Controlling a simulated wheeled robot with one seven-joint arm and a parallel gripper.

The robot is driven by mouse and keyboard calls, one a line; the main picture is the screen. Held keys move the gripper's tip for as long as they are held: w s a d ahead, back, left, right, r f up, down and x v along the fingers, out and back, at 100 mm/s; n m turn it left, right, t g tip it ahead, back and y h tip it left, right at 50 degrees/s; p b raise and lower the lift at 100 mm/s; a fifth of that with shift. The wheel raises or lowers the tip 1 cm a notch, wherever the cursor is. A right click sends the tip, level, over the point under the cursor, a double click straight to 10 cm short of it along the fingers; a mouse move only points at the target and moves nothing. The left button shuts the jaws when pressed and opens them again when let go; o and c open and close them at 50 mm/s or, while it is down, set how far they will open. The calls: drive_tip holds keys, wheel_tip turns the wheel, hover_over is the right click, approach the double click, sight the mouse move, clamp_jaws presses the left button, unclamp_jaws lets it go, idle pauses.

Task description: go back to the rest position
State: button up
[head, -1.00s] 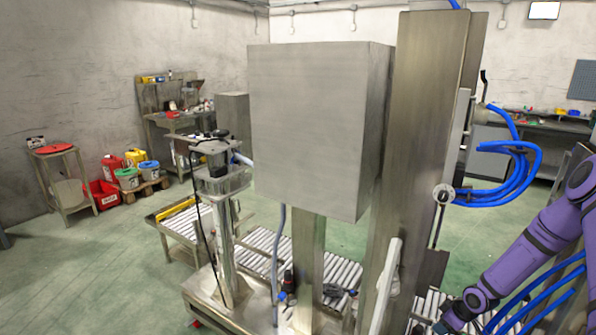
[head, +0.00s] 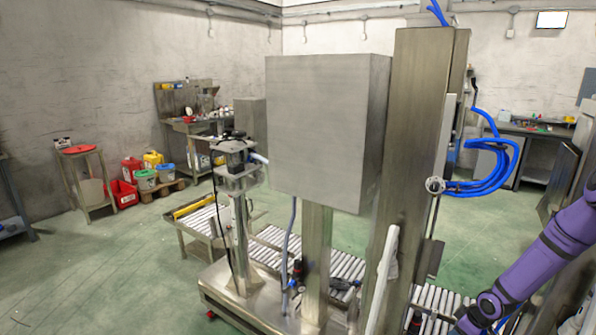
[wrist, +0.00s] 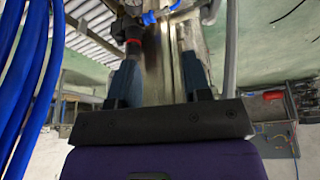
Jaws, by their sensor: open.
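My gripper (wrist: 160,75) shows in the wrist view with its two dark fingers apart and nothing between them. Behind the fingers is a metal post with a black and red fitting (wrist: 132,35) beside it. In the head view my purple arm is at the lower right and its end is low beside the machine's tall column (head: 415,170). I cannot make out the gripper's fingers in the head view.
Blue hoses (head: 495,170) hang at the column's right. A small table (head: 85,175) and coloured buckets (head: 150,178) stand left. Green floor (head: 110,270) is clear at lower left.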

drive_tip(key=s+a+r+m+h, duration=0.2)
drive_tip(key=a+r+h, duration=0.1)
drive_tip(key=r, duration=1.6)
drive_tip(key=s+a+r+m+h, duration=0.1)
drive_tip(key=s+a+r+h, duration=0.1)
drive_tip(key=r, duration=1.7)
drive_tip(key=s+a+r+m, duration=0.1)
drive_tip(key=s+a+r, duration=0.3)
drive_tip(key=s, duration=0.5)
drive_tip(key=s+a+r+m+t+y, duration=0.1)
drive_tip(key=s+a+r+m, duration=0.1)
drive_tip(key=s+a+r, duration=0.3)
drive_tip(key=s+a+r+m+y, duration=0.1)
drive_tip(key=s+a+r, duration=0.3)
drive_tip(key=s+r, duration=0.4)
drive_tip(key=s+m, duration=0.1)
drive_tip(key=s, duration=0.4)
drive_tip(key=shift+s+a+r+t, duration=0.35)
drive_tip(key=shift+a+t, duration=0.05)
drive_tip(key=shift+d, duration=0.1)
